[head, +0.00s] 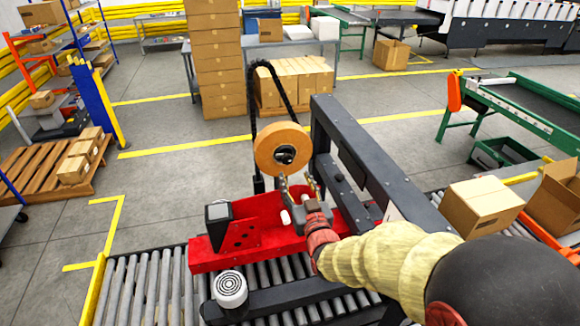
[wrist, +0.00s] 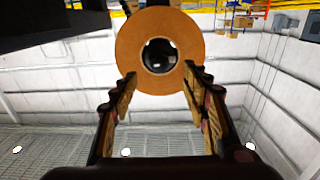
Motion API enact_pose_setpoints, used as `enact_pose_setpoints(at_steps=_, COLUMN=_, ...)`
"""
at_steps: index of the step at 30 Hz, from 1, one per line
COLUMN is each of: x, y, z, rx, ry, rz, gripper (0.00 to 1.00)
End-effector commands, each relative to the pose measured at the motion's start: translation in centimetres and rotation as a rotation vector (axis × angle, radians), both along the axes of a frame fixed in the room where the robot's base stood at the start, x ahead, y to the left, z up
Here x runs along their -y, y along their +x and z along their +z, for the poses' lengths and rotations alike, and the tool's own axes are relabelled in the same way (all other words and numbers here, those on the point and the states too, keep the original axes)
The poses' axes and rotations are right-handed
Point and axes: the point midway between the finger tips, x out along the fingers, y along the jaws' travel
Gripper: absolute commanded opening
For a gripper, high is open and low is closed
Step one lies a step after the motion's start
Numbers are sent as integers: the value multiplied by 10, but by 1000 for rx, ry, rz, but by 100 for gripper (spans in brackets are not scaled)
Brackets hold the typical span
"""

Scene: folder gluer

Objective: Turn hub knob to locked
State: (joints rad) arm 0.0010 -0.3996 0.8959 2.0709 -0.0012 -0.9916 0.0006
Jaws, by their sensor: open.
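The hub knob (head: 285,156) is a small dark piece at the centre of an orange-brown tape roll (head: 268,143), which stands upright above the red machine head (head: 240,235). In the wrist view the roll (wrist: 127,50) is straight ahead, with the dark hub (wrist: 159,56) in its middle. My gripper (head: 299,182) is below and in front of the roll in the head view. In the wrist view my gripper (wrist: 160,82) is open and empty, its fingertips apart and overlapping the roll's lower edge. I cannot tell the knob's turned position.
A dark frame beam (head: 360,150) runs close to the right of the roll. A black looped guide (head: 252,110) rises behind it. Roller conveyor (head: 140,290) lies beneath the machine. An open-floor area is at the left, and a cardboard box (head: 480,207) sits at the right.

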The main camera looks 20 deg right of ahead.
Motion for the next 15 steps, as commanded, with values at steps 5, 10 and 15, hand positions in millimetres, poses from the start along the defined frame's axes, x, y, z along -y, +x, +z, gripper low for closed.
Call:
enact_pose_setpoints(at_steps=5, x=0, y=15, z=2, rx=6, ry=0, rz=0, gripper=46)
enact_pose_setpoints(at_steps=10, x=0, y=39, z=2, rx=5, ry=0, rz=0, gripper=46)
enact_pose_setpoints(at_steps=15, x=0, y=61, z=2, rx=5, ry=0, rz=0, gripper=46)
